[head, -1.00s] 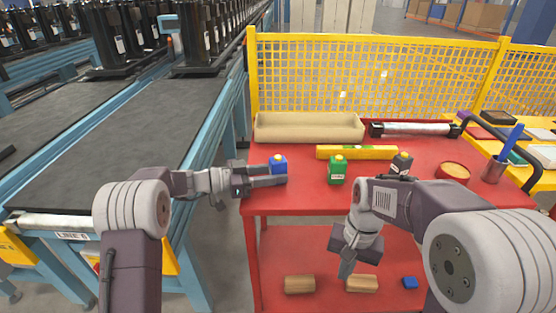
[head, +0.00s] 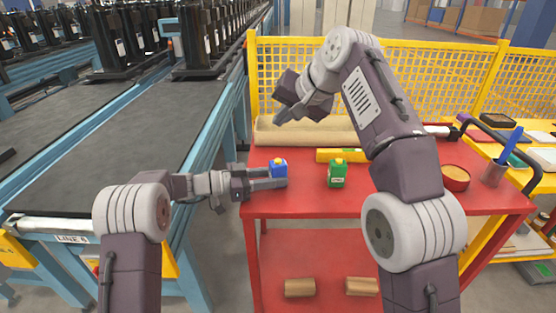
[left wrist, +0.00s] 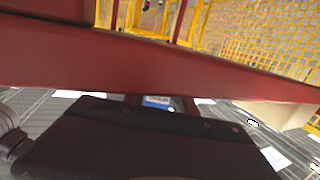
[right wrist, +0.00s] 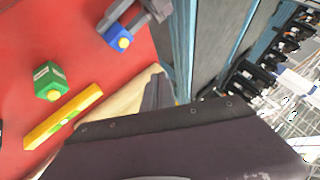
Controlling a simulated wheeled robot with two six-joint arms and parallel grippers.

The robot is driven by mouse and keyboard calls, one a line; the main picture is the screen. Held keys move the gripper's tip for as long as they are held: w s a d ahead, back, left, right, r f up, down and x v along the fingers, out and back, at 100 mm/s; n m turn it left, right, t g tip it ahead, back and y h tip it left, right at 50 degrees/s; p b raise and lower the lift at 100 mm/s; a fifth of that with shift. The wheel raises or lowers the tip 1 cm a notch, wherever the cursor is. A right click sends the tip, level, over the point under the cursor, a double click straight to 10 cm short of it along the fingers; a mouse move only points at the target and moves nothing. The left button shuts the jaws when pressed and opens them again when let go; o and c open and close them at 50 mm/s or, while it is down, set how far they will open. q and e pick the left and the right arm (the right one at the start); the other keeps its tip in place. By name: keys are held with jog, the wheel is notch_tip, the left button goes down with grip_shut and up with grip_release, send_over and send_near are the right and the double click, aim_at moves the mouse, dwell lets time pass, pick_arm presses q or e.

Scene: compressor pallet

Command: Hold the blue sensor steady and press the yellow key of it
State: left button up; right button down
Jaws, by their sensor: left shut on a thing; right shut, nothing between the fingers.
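The blue sensor (head: 278,168) stands at the left edge of the red cart top, with its yellow key (head: 278,161) facing up. My left gripper (head: 270,178) is shut on the sensor, its fingers lying along the sensor's sides. In the left wrist view a bit of the blue sensor (left wrist: 157,101) shows past the gripper body. My right gripper (head: 279,118) is shut and empty, raised above the back left of the cart, above and behind the sensor. The right wrist view also shows the blue sensor (right wrist: 119,39), its yellow key and the left fingers.
A green sensor-like box (head: 337,176) with a yellow top stands right of the blue sensor. A yellow mesh fence (head: 440,80) rises at the back. A conveyor (head: 130,130) runs at left.

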jog(key=shift+a+r, duration=0.15)
jog(key=shift+r, duration=0.15)
jog(key=shift+f, duration=0.1)
send_over(280, 164)
jog(key=shift+f, duration=4.35)
jog(key=shift+f, duration=0.15)
jog(key=shift+f, duration=0.25)
jog(key=shift+f, duration=0.5)
dwell(0.4)
jog(key=shift+r, duration=0.9)
